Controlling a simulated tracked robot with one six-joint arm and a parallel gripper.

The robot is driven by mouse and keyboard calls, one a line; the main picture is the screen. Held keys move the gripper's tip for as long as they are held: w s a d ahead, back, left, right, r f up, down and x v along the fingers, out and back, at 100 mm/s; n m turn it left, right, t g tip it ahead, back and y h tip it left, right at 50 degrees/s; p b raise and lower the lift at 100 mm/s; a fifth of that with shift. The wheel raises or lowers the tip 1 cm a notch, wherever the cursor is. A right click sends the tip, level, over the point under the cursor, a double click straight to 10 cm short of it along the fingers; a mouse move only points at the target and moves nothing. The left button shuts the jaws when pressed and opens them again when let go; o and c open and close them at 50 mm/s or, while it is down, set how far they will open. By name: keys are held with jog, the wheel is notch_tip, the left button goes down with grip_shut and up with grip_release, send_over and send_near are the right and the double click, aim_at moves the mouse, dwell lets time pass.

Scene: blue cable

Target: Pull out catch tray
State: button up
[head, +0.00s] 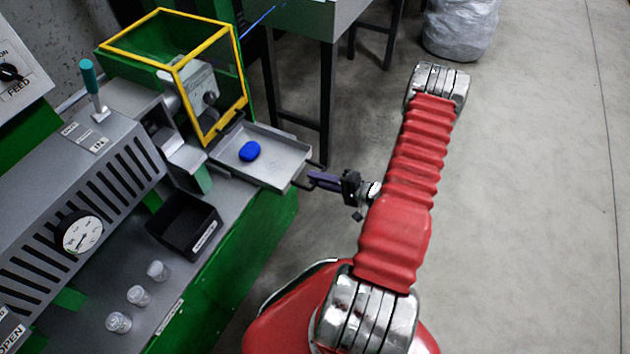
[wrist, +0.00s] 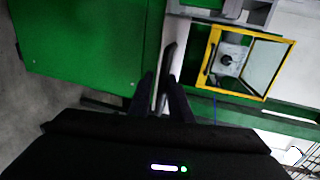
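The catch tray (head: 278,151) is a shallow grey metal tray, sticking out to the right from under a yellow-framed guard (head: 178,67) on the green machine. A blue lump (head: 249,151) lies in it. A dark bar handle (head: 319,164) is on the tray's outer end; it appears as a thin dark bar in the wrist view (wrist: 168,58). My gripper (head: 314,179) is at this handle, reaching in from the right. In the wrist view its two dark fingers (wrist: 161,77) stand apart around the bar, with a narrow gap showing. Whether they touch it is unclear.
A black bin (head: 185,225) and several small clear cups (head: 138,296) are on the machine's ledge, left of the tray. A grey table (head: 315,17) with dark legs stands behind the tray. A wrapped bundle (head: 460,27) is farther back. The floor (head: 535,200) at right is clear.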

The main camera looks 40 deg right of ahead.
jog(key=shift+d+r, duration=0.1)
jog(key=shift+d, duration=0.1)
jog(key=v, duration=1.3)
jog(key=shift+s, duration=0.35)
dwell(0.4)
